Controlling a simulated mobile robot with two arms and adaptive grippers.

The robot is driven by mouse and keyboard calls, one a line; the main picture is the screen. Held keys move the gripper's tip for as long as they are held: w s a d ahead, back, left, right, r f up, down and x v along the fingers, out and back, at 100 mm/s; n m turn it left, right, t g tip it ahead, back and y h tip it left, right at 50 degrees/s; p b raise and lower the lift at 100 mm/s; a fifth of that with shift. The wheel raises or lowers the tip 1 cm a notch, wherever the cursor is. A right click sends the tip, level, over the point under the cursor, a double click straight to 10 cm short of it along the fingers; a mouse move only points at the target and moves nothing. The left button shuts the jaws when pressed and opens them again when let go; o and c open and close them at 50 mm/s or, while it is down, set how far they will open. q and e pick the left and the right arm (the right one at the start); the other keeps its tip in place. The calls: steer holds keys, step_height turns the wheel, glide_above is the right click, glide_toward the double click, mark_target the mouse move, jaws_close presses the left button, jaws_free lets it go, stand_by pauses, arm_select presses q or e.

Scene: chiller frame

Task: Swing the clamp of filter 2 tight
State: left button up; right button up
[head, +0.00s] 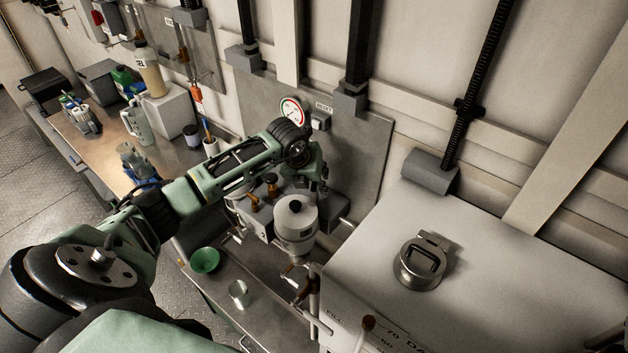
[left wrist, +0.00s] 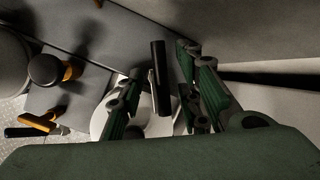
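In the left wrist view a black clamp handle (left wrist: 160,78) on a metal lever stands between the two fingers of my left gripper (left wrist: 157,82). The fingers are apart, with a visible gap on each side of the handle. A white round housing (left wrist: 150,124) shows below and behind the handle, partly hidden by the fingers. In the head view my left gripper (head: 314,172) is behind a white filter housing (head: 295,232) with a black top knob (head: 295,206). The clamp is hidden there, and no filter number is readable. My right gripper is in neither view.
Valves with orange handles (head: 252,201) stand left of the housing. A gauge (head: 292,111) is on the wall panel behind. A large pale cabinet (head: 480,270) borders the right. A green bowl (head: 204,260) and metal cup (head: 239,293) are on the lower shelf.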

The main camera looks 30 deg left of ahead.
arm_select(q)
jaws_close()
stand_by(0.6)
steer(key=shift+b, duration=0.3)
steer(key=m+h+b, duration=0.1)
steer(key=m+b, duration=0.2)
steer(key=b, duration=0.1)
steer(key=shift+a+f, duration=0.15)
steer(key=shift+r+m+g+h+b, duration=0.2)
steer(key=shift+m+g+h+b, duration=0.2)
steer(key=shift+m+h+b, duration=0.75)
steer(key=shift+m+y, duration=0.35)
steer(key=shift+m, duration=0.1)
jaws_free()
